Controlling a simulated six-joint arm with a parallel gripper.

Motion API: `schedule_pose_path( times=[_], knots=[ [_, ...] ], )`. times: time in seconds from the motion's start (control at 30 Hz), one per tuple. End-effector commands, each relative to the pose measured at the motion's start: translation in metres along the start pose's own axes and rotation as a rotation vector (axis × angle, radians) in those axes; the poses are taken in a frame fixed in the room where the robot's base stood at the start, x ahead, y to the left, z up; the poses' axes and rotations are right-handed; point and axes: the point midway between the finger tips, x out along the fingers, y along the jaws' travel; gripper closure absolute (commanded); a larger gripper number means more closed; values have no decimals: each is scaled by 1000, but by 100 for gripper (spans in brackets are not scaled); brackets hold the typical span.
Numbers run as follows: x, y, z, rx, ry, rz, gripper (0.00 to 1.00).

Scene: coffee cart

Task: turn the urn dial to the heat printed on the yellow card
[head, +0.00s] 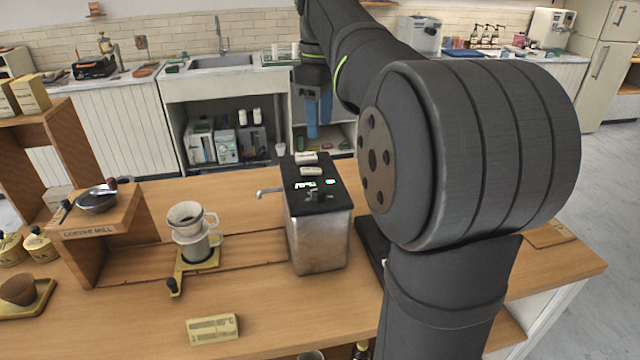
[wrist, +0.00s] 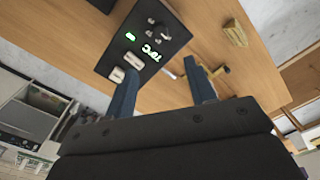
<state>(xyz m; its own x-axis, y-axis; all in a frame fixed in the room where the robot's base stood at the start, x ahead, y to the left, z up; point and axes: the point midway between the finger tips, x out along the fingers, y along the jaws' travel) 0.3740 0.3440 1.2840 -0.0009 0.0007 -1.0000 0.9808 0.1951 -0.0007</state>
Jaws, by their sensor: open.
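The urn (head: 320,243) is a metal box with a black top, standing on the wooden counter. Its black dial (head: 316,195) is at the near end of the top and also shows in the wrist view (wrist: 156,31). My gripper (head: 319,128) is open and empty, above and beyond the urn, apart from the dial. Its blue fingers show in the wrist view (wrist: 163,62).
Two pale switches (head: 312,171) sit on the urn's top, and a spout (head: 268,191) sticks out left. A white dripper (head: 187,218) on a yellow stand and a coffee mill (head: 97,202) are further left. Counter between urn and card is clear.

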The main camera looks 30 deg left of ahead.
Motion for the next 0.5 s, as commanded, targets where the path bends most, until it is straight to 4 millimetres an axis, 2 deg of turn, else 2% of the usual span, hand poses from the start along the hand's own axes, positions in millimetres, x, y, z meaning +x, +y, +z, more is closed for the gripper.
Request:
schedule_pose_path(
  times=[0.5],
  knots=[
    [112,-1,0,0,-3,-2,50]
  ],
)
